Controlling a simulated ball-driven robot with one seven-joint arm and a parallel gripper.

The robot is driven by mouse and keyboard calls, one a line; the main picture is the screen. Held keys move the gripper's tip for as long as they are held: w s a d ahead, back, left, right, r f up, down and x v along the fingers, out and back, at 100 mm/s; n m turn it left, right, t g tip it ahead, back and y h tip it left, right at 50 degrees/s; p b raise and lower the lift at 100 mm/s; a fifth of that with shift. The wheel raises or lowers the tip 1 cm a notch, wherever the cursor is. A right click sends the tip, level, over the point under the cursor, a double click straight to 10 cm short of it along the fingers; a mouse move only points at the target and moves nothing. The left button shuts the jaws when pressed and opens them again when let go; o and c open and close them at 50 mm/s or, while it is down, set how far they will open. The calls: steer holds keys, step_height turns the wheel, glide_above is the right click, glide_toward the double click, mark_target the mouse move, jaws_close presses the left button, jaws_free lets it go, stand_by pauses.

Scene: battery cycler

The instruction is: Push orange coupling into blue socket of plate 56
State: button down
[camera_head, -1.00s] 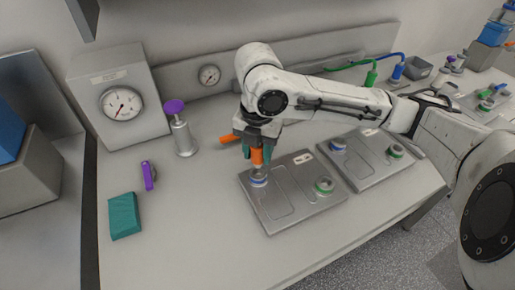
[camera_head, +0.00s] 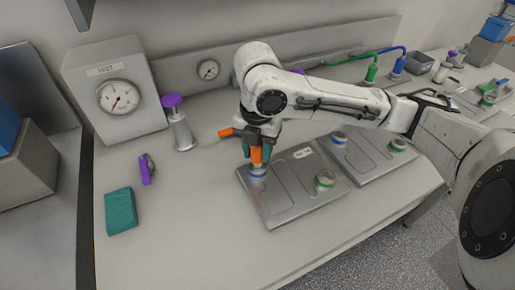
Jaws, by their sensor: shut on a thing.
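My gripper (camera_head: 257,148) is shut on the orange coupling (camera_head: 257,156) and points down, with teal fingertips beside it. The coupling is upright over the blue-ringed socket (camera_head: 257,173) at the left corner of the nearer grey plate (camera_head: 283,212). Its lower end is at or just above the socket; I cannot tell whether it has entered. The plate's white label is too small to read. An orange piece (camera_head: 227,132) sticks out left of the gripper; I cannot tell whether it belongs to the coupling.
A second grey plate (camera_head: 372,170) with blue and green sockets lies to the right. A gauge box (camera_head: 118,92), a purple-topped cylinder (camera_head: 181,130), a purple-and-grey part (camera_head: 146,169) and a teal block (camera_head: 121,211) stand left.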

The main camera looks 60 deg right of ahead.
steer(key=shift+f, duration=0.2)
steer(key=shift+f+b, duration=0.3)
steer(key=shift+b, duration=0.15)
steer(key=shift+f, duration=0.25)
steer(key=shift+f+b, duration=0.2)
steer(key=shift+b, duration=0.2)
steer(key=shift+f+b, duration=0.45)
steer(key=shift+f, duration=0.1)
stand_by(0.4)
steer(key=shift+c, duration=0.9)
jaws_free()
steer(key=shift+r, duration=0.1)
